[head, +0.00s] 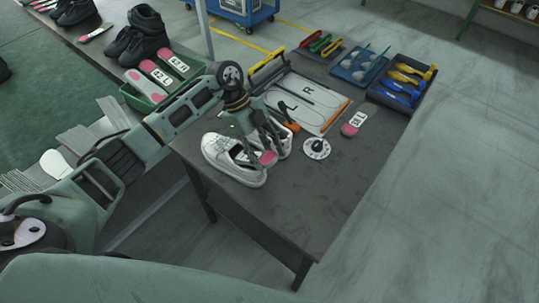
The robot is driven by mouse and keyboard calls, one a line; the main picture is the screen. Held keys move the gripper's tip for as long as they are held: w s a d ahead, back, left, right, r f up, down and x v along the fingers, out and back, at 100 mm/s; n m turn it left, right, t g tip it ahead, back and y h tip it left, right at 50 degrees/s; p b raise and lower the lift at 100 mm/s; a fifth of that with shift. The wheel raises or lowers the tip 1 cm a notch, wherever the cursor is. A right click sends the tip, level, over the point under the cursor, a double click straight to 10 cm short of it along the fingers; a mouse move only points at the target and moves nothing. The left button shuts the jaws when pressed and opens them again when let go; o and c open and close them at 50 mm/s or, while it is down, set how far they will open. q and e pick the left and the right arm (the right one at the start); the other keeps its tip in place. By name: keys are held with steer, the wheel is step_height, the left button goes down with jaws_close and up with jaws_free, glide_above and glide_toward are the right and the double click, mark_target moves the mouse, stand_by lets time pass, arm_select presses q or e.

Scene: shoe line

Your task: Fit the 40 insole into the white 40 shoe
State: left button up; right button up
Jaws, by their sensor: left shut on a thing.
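A pair of white shoes stands on the dark table, the nearer shoe (222,157) at its left edge and the other (285,142) just behind it, partly hidden by my gripper. My left gripper (264,150) reaches down over the pair and is shut on an insole with a pink end (268,158). The pink end shows low between the fingers, at the nearer shoe's right side. I cannot tell whether it is inside the shoe opening. The size marks on the shoes and the held insole are not readable. My right gripper is not in view.
Another pink-ended insole (350,130) lies on the table (300,205). A round white dial (317,149), an orange-handled tool (291,126) and an L/R board (334,97) are close by. Tool trays line the back. A green crate (134,98) holds labelled insoles. The table's front is clear.

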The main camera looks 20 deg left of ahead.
arm_select(q)
steer(key=shift+w+a+f, duration=0.15)
steer(key=shift+a+f, duration=0.3)
steer(key=shift+a, duration=0.1)
steer(key=shift+y, duration=0.4)
steer(key=shift+w+a+f+b, duration=0.3)
steer(key=shift+a+b, duration=0.1)
steer(key=shift+a, duration=0.35)
steer(key=shift+w+a+f+b, duration=0.3)
steer(key=shift+a+b, duration=0.15)
steer(key=shift+a, duration=0.35)
steer(key=shift+w+a+f+b, duration=0.2)
steer(key=shift+a+f+b, duration=0.15)
steer(key=shift+a, duration=0.4)
steer(key=shift+a+f+t+y, duration=0.1)
steer(key=shift+f+t+y, duration=0.2)
steer(key=shift+f+y, duration=0.15)
steer(key=shift+s+f, duration=0.3)
steer(key=shift+f, duration=0.15)
steer(key=c, duration=0.3)
steer(key=o, duration=1.4)
steer(key=shift+w, duration=0.2)
steer(key=shift+o, duration=0.2)
steer(key=shift+w+r, duration=0.1)
steer(key=shift+r, duration=0.05)
